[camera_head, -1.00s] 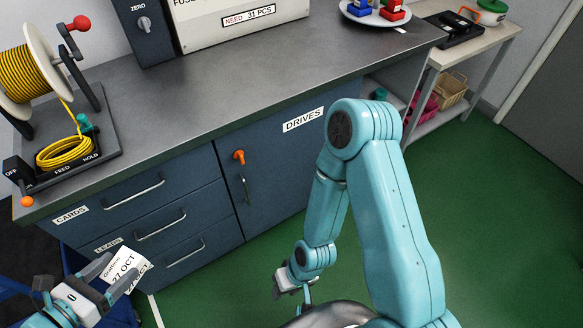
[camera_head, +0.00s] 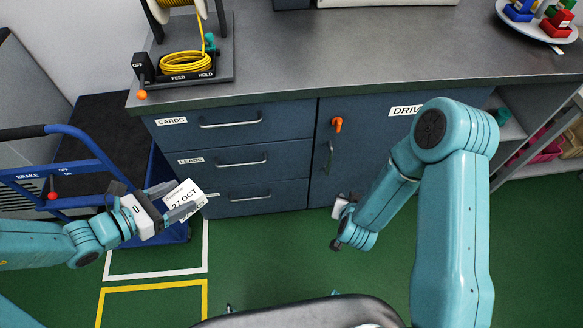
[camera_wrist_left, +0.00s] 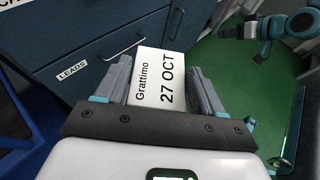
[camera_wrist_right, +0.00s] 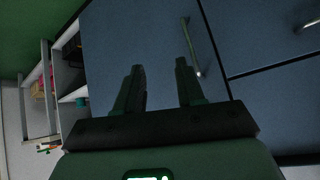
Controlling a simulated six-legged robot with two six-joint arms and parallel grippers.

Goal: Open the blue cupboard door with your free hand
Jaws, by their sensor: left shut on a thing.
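The blue cupboard door (camera_head: 360,170) is shut, under a DRIVES label (camera_head: 405,111), with an orange catch (camera_head: 337,124) and an upright metal handle (camera_head: 329,158) near its left edge. My left gripper (camera_head: 182,201) is shut on a white card marked 27 OCT (camera_head: 183,193), held in front of the drawers; the card also shows in the left wrist view (camera_wrist_left: 158,78). My right gripper (camera_wrist_right: 160,88) is open and empty, facing the blue door in the right wrist view, with the handle (camera_wrist_right: 191,46) beyond its fingers and apart from them.
Drawers marked CARDS (camera_head: 230,122) and LEADS are shut left of the door. A blue trolley (camera_head: 80,160) stands at the left. A yellow cable spool stand (camera_head: 225,75) and a plate of coloured blocks (camera_head: 540,25) are on the grey worktop (camera_head: 380,50). Green floor before the door is clear.

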